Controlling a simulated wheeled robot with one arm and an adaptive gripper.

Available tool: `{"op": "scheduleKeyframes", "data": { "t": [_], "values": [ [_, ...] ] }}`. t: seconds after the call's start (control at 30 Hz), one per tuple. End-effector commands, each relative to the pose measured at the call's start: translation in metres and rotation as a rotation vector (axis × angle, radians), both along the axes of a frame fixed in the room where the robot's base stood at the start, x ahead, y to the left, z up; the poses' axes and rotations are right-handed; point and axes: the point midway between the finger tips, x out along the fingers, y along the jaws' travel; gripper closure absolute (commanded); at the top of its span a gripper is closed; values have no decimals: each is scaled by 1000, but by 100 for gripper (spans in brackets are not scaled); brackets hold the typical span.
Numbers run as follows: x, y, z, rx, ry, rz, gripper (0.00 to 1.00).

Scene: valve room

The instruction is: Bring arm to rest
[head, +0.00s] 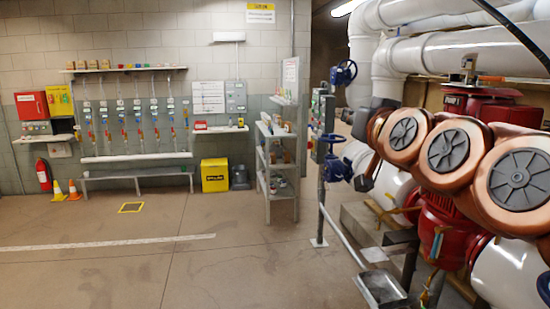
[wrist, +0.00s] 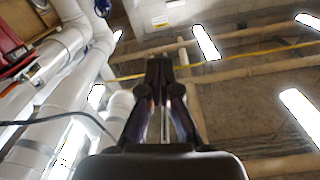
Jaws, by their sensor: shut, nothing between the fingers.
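My gripper (wrist: 160,68) shows in the middle of the wrist view. Its two dark fingers are closed together at the tips, with nothing between them. It points up towards the ceiling, and no object touches the fingertips. In the head view, copper-coloured joints of my arm with grey round caps fill the right side, folded in front of the pipes and red pump parts. I cannot clearly make out my gripper in the head view.
White pipes (head: 455,52) and red pump housings (head: 440,235) stand close by at the right. Blue handwheels (head: 343,73) stick out left of them. A grey shelf rack (head: 280,165) stands mid-room. A yellow box (head: 215,175) is by the wall.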

Motion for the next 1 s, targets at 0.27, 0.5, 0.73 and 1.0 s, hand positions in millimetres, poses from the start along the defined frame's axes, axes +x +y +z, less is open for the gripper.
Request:
{"op": "scheduleKeyframes", "data": {
  "t": [0.27, 0.5, 0.73, 1.0],
  "values": [
    [-46, 32, -161, -125, 470, 109, 100],
    [-130, 26, -283, -206, 893, 142, 100],
    [-240, 1, -366, -259, 1310, 121, 100],
    [-341, -26, -402, -285, 1650, 73, 100]
  ]
}}
